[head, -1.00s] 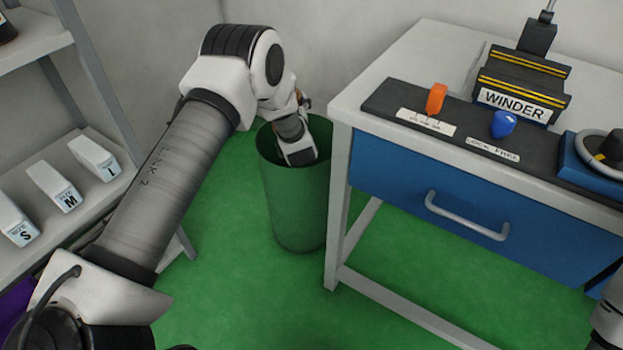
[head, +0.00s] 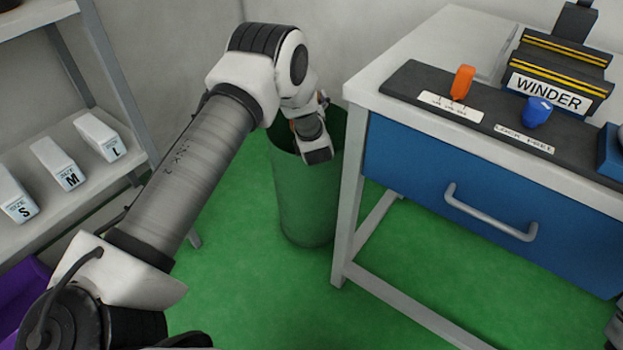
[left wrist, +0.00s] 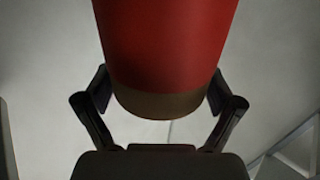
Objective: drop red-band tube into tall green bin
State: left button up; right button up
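The red tube (left wrist: 165,45) fills the upper middle of the left wrist view, with a brown end towards me. The two fingers of my left gripper (left wrist: 160,100) press against its sides, so the gripper is shut on it. In the head view my left wrist is at the mouth of the tall green bin (head: 305,200), over its rim. The fingers and most of the tube are hidden there by my own arm. The bin stands upright on the floor; its inside is mostly hidden.
A bench with a blue drawer (head: 480,200) stands close to the right of the bin, carrying the WINDER block (head: 548,92), an orange knob (head: 463,82) and a blue knob (head: 537,112). Shelves with white size boxes (head: 100,136) are at left. Green floor (head: 255,290) is clear in front.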

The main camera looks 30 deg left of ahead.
dwell(0.3)
pick_arm(q)
notch_tip(320, 180, up, 10)
dwell(0.3)
dwell(0.4)
